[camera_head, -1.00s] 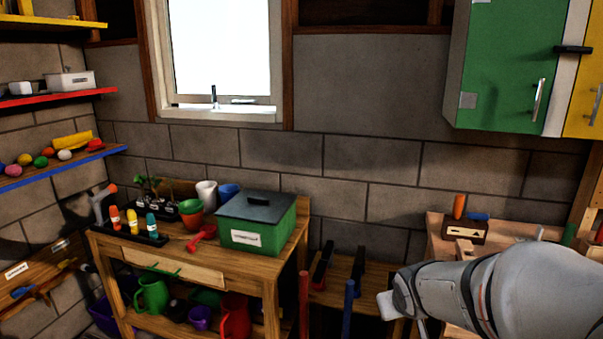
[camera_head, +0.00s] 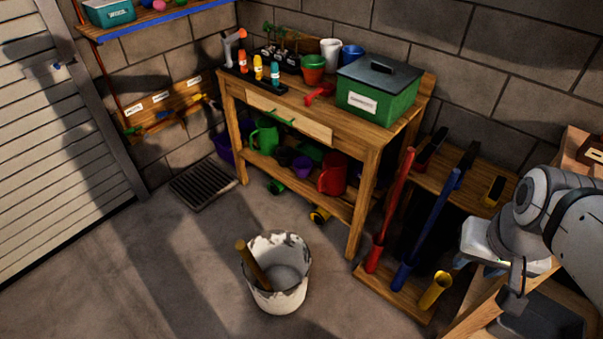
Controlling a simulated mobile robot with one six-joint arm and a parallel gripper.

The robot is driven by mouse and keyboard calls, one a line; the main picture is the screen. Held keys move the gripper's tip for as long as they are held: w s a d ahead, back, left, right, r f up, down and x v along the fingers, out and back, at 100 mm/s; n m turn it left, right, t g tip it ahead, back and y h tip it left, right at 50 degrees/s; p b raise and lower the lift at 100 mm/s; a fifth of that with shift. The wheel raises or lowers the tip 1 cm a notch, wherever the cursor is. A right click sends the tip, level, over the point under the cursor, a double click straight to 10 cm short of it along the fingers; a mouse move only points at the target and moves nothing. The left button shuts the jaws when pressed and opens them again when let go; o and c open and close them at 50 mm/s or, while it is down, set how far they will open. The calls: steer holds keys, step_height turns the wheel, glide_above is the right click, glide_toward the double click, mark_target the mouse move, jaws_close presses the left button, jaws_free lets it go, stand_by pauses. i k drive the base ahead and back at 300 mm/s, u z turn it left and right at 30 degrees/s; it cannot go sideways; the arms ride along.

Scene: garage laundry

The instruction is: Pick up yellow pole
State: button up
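No full-length yellow pole shows clearly. A short yellow tube (camera_head: 435,290) with an open top stands at the right end of the wooden pole rack's base (camera_head: 395,299). It appears empty. A yellow round-ended piece (camera_head: 319,215) lies at the floor under the workbench, mostly hidden; I cannot tell what it is. My gripper (camera_head: 497,277) is at the right, above and to the right of the yellow tube and apart from it in the picture. Its fingers are partly hidden and I cannot tell their opening.
A red pole (camera_head: 392,208) and a blue pole (camera_head: 428,230) lean in the rack. A white bucket (camera_head: 277,301) with a brown stick stands on the floor. The workbench (camera_head: 358,137) holds a green box (camera_head: 375,96). A floor grate (camera_head: 203,184) lies left. Floor around the bucket is open.

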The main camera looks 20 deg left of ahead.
mark_target(240, 246)
steer(key=u, duration=5.75)
steer(key=i, duration=0.1)
steer(key=z, duration=4.1)
